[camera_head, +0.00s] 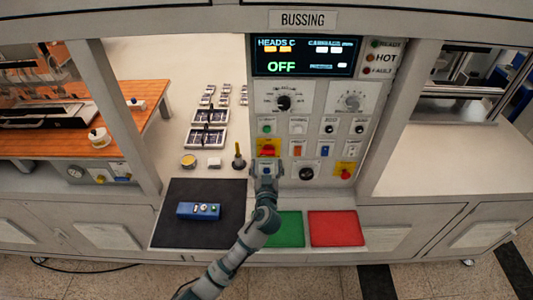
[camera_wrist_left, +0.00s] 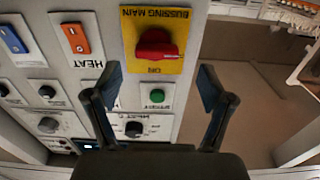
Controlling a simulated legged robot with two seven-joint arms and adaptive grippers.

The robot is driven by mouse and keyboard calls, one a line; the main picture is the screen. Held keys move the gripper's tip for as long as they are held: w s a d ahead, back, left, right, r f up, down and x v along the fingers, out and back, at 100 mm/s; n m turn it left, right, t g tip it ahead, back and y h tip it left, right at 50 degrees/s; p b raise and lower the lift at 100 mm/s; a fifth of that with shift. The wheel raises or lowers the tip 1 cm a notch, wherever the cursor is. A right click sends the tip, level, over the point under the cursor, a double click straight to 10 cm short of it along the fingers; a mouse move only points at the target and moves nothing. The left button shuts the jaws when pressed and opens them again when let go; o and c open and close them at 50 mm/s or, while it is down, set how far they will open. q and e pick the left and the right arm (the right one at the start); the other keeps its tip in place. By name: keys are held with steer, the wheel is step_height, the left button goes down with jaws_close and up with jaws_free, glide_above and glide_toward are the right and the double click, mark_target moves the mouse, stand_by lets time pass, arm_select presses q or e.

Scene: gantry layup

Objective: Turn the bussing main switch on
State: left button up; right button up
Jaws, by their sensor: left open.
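The bussing main switch is a red rotary knob (camera_head: 267,149) on a yellow plate on the control panel. In the left wrist view the red knob (camera_wrist_left: 154,48) shows large on its plate, with its handle lying roughly crosswise and "ON" printed at one edge. My left gripper (camera_head: 266,170) is just below the switch in the head view. Its two fingers (camera_wrist_left: 160,85) are spread apart and empty in the left wrist view, with the knob beyond the tips and no contact visible. My right gripper is not in view.
The panel display (camera_head: 305,56) reads OFF. A green button (camera_wrist_left: 157,96) and an orange HEAT rocker (camera_wrist_left: 75,39) sit close to the switch. A red knob on yellow (camera_head: 345,172) is lower right. A blue control box (camera_head: 199,210) lies on a black mat.

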mark_target(268, 155)
arm_select(q)
steer(key=w, duration=0.4)
steer(key=shift+w+d, duration=0.15)
steer(key=shift+d, duration=0.25)
steer(key=shift+w, duration=0.15)
steer(key=shift+a, duration=0.15)
steer(key=shift+a, duration=0.1)
steer(key=shift+c, duration=0.5)
steer(key=c, duration=1.1)
